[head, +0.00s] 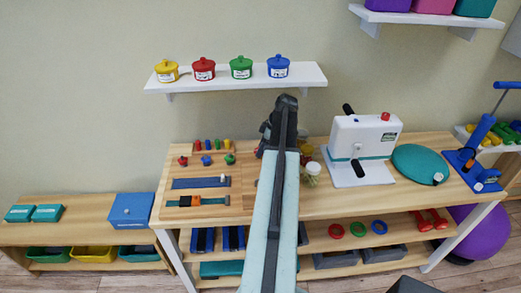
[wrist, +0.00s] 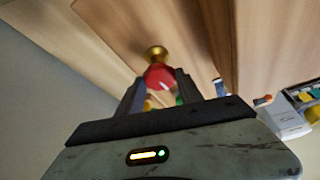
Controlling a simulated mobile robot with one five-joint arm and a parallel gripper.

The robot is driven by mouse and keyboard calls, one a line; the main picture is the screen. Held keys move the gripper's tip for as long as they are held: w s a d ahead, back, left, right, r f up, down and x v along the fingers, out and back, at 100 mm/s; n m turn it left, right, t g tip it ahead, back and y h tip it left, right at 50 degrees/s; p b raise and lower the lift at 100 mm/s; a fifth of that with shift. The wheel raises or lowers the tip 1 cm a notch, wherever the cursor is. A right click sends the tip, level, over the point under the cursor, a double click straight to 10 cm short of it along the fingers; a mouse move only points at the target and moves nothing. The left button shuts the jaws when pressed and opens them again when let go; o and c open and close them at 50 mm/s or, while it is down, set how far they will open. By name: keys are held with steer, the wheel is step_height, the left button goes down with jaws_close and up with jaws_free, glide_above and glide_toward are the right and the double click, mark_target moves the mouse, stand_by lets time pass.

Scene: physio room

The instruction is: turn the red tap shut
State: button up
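In the wrist view, the red tap (wrist: 160,77) is a red knob on a brass stem fixed to a wooden surface. My gripper (wrist: 161,84) has its fingertips at either side of the red knob. The fingers are apart, but I cannot tell whether they press on the knob or only stand around it. In the head view, my arm reaches forward over the wooden bench, and my gripper (head: 268,130) is partly hidden behind my own arm. The red tap is not clear there, since my arm covers that part of the bench.
The bench (head: 310,207) holds a board with small coloured knobs and sliders on the left. A white crank machine (head: 350,150) and a teal disc (head: 419,164) stand on the right. Above is a white shelf (head: 222,84) with several coloured pots.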

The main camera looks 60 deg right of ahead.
steer(key=shift+a, duration=0.25)
steer(key=shift+d, duration=0.1)
